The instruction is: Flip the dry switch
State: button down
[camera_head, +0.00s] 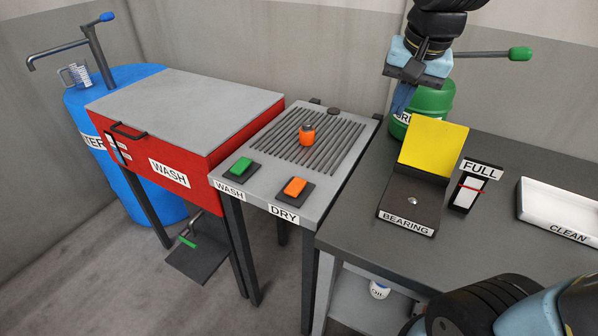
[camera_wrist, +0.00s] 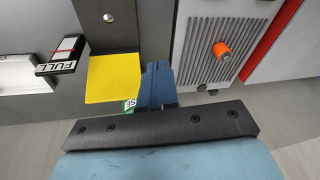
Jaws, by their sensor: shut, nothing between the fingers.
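The dry switch (camera_head: 295,187) is an orange rocker on a dark base, at the front right of the grey grated table (camera_head: 256,194). A white DRY label (camera_head: 283,214) is on the table's front edge below it. My gripper (camera_head: 402,98) hangs at the upper right in the head view, in front of the green tank, well apart from the switch. Its blue fingers (camera_wrist: 158,75) are together and empty in the wrist view. I do not see the dry switch in the wrist view.
A green WASH switch (camera_head: 243,165) sits left of the dry switch. An orange object (camera_head: 307,134) stands on the grate and shows in the wrist view (camera_wrist: 221,50). A raised yellow plate (camera_head: 432,143), FULL gauge (camera_head: 467,190) and white CLEAN tray (camera_head: 560,207) are on the right bench.

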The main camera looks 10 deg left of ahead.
jog(key=w+a+f+m+g, duration=0.1)
jog(key=w+a+f+g, duration=0.2)
jog(key=a, duration=0.7)
jog(key=m+h, duration=0.1)
send_over(299, 181)
notch_tip(299, 181, down, 5)
jog(key=shift+s+f, duration=0.1)
jog(key=shift+s, duration=0.1)
jog(key=shift+f, duration=0.15)
notch_tip(299, 181, down, 14)
jog(key=shift+w+r, duration=0.1)
